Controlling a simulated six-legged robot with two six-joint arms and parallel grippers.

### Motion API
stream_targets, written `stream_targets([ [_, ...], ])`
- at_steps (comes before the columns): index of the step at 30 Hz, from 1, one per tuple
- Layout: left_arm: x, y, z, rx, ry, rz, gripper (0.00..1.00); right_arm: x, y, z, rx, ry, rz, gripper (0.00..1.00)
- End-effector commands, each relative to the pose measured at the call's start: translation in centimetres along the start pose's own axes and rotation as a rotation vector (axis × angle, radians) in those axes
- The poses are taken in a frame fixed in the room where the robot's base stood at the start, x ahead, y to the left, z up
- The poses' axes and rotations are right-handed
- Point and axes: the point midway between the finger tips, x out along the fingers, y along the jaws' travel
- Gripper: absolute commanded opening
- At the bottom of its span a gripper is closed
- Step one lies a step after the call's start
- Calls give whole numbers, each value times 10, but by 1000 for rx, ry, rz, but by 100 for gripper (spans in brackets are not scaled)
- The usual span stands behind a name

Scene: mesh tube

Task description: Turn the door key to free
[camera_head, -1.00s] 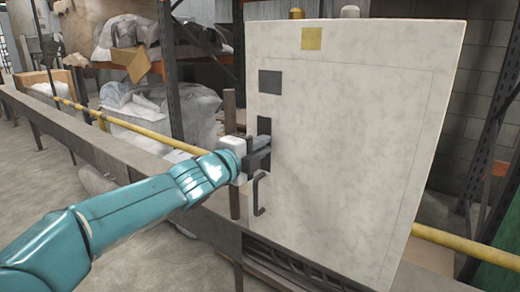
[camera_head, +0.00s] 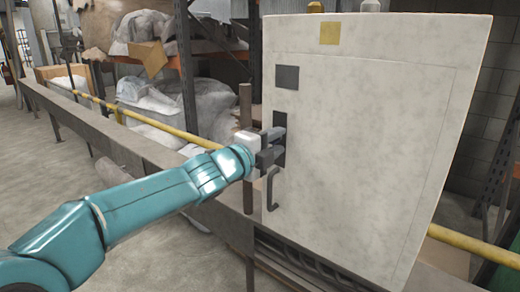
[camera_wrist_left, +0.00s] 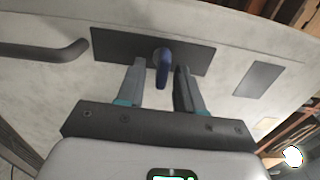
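The door key (camera_wrist_left: 163,66) is a blue, flat-looking key that sticks out of a dark lock plate (camera_wrist_left: 110,45) in the left wrist view. The plate is on a pale cabinet door (camera_head: 365,150), and it also shows in the head view (camera_head: 279,120). My left gripper (camera_head: 277,143) is at the plate. In the left wrist view its two fingers (camera_wrist_left: 159,70) stand apart, one on each side of the key, with visible gaps. The key is hidden behind the fingers in the head view. My right gripper is not in view.
A dark bar handle (camera_head: 271,190) is on the door below the lock plate. A dark square (camera_head: 287,77) and a yellow square (camera_head: 330,33) are above it. A yellow rail (camera_head: 160,134) and a grey beam (camera_head: 95,133) run behind my left arm.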

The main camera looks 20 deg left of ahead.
Motion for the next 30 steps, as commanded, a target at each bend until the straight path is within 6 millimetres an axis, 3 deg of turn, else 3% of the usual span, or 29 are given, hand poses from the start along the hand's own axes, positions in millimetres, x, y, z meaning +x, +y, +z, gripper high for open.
stream_targets([
  [7, -53, 0, 1, 0, -4, -2, 36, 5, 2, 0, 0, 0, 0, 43],
  [12, -99, -3, 1, 0, -4, -2, 36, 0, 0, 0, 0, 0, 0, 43],
  [18, -140, -2, 1, 1, -4, 0, 36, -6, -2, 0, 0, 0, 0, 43],
  [24, -157, 0, 0, 0, -2, 1, 36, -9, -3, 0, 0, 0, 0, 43],
  [30, -159, 0, 0, 0, -1, 0, 36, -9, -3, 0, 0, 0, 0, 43],
])
